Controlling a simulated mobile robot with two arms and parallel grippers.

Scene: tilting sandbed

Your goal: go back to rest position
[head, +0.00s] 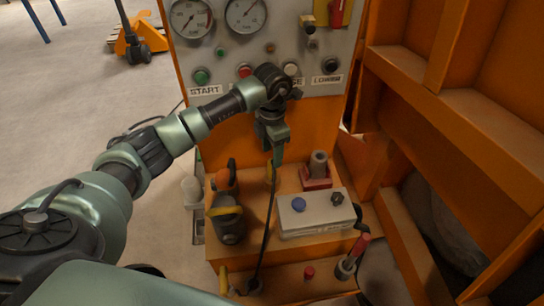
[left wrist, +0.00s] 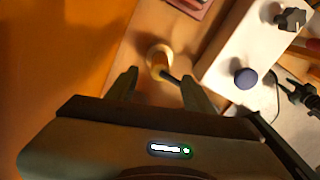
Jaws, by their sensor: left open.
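My left arm reaches in from the left in the head view. Its gripper (head: 276,158) points down in front of the orange machine, above the shelf (head: 300,185). In the left wrist view the two fingers of the left gripper (left wrist: 160,92) stand apart. The grey control box (head: 318,222) with a blue button stands right of the gripper and also shows in the left wrist view (left wrist: 240,40). My right gripper is not in view.
The panel (head: 230,50) with gauges and labelled buttons is behind my wrist. On the shelf are a red block (head: 316,184) with a grey cylinder and a dark tool (head: 228,220). Orange framework (head: 440,100) rises at right. The floor (head: 60,120) at left is open.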

